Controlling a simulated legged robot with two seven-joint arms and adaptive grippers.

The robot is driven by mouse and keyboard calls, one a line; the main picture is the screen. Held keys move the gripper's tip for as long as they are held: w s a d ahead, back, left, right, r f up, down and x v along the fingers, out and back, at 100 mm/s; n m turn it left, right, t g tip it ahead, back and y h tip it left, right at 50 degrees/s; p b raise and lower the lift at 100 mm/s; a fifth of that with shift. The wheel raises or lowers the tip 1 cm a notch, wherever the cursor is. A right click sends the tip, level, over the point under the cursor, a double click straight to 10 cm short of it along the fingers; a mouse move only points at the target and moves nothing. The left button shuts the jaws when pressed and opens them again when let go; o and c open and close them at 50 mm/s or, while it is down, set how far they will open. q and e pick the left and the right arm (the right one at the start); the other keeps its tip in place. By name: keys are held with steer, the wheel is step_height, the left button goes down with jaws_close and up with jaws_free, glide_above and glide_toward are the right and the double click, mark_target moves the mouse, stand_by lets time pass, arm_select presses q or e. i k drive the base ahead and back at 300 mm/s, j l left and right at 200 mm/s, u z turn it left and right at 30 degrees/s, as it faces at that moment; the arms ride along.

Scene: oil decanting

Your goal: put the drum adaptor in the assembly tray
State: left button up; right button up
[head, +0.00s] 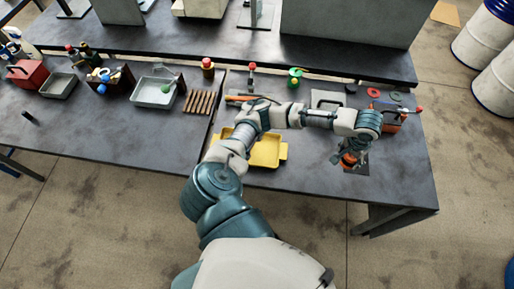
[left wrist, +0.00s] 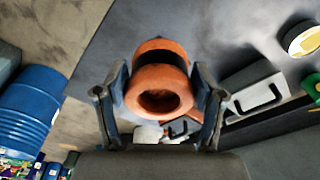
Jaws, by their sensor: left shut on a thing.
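The drum adaptor is an orange, hollow cylinder with a black band. In the left wrist view the adaptor (left wrist: 160,76) sits between the two fingers of my left gripper (left wrist: 160,100), its open round end facing the camera. In the head view the left gripper (head: 342,159) is over the right part of the table, shut on the adaptor (head: 350,159), partly hidden by the hand. A yellow tray (head: 267,161), which looks like the assembly tray, lies left of the gripper, partly covered by my left arm. My right gripper is not in view.
A dark flat plate (head: 359,168) lies beneath the gripper. A grey tray (head: 153,93) and a row of brown sticks (head: 203,103) are farther left. The table's front right is clear.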

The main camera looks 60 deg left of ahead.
mark_target(264, 145)
steer(key=i+u, duration=0.15)
steer(key=u, duration=0.25)
steer(key=i+l+u, duration=0.1)
steer(key=u, duration=0.7)
steer(key=i+l, duration=0.05)
